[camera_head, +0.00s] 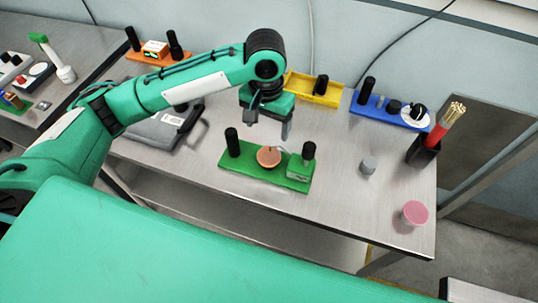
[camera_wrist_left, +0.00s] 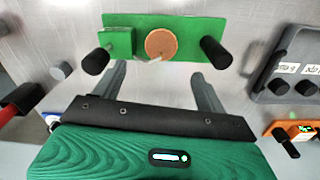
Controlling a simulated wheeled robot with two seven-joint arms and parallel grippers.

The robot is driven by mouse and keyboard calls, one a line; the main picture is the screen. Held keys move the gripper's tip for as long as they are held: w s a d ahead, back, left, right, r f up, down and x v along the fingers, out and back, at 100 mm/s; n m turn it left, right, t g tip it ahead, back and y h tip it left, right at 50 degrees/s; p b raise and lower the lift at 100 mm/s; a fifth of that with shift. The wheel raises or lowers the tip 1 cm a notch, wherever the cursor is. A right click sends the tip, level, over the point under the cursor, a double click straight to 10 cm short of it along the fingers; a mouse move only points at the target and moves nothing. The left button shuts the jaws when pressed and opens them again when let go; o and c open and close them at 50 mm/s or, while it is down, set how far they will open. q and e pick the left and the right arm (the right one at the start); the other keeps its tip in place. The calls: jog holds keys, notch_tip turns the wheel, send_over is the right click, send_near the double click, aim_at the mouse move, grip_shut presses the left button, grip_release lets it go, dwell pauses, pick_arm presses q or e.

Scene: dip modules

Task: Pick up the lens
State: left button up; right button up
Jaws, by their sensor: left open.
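No piece is plainly a clear lens, and I cannot tell which one is meant. A round copper-coloured disc (camera_head: 268,156) lies on the green module (camera_head: 237,166), between two black posts. It also shows in the left wrist view (camera_wrist_left: 161,43), beside a small green block (camera_wrist_left: 115,42). A thin pale piece by the disc is too small to make out. My left gripper (camera_head: 268,122) is open and empty, fingers pointing down, above and behind the green module. In the left wrist view, its fingers (camera_wrist_left: 158,72) stand apart, with the disc beyond the gap between them. My right gripper is not in view.
Right of the module stand a small grey cylinder (camera_head: 368,166), a pink-topped round piece (camera_head: 414,213) and a black holder (camera_head: 421,152) with red-sleeved sticks. Blue (camera_head: 376,106), yellow (camera_head: 315,89) and orange (camera_head: 149,57) modules line the back. A grey case (camera_head: 150,132) lies left.

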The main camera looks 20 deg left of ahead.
pick_arm(q)
jog(key=p, duration=0.1)
send_over(269, 155)
jog(key=s, duration=0.1)
notch_tip(269, 155, down, 8)
jog(key=shift+s+a+f, duration=0.1)
jog(key=shift+s+a, duration=0.05)
jog(key=f+p, duration=0.1)
jog(key=f, duration=0.1)
jog(key=w+f+p, duration=0.1)
jog(key=f, duration=0.1)
jog(key=shift+w+f, duration=0.1)
jog(key=shift+f, duration=0.55)
jog(key=c, duration=0.8)
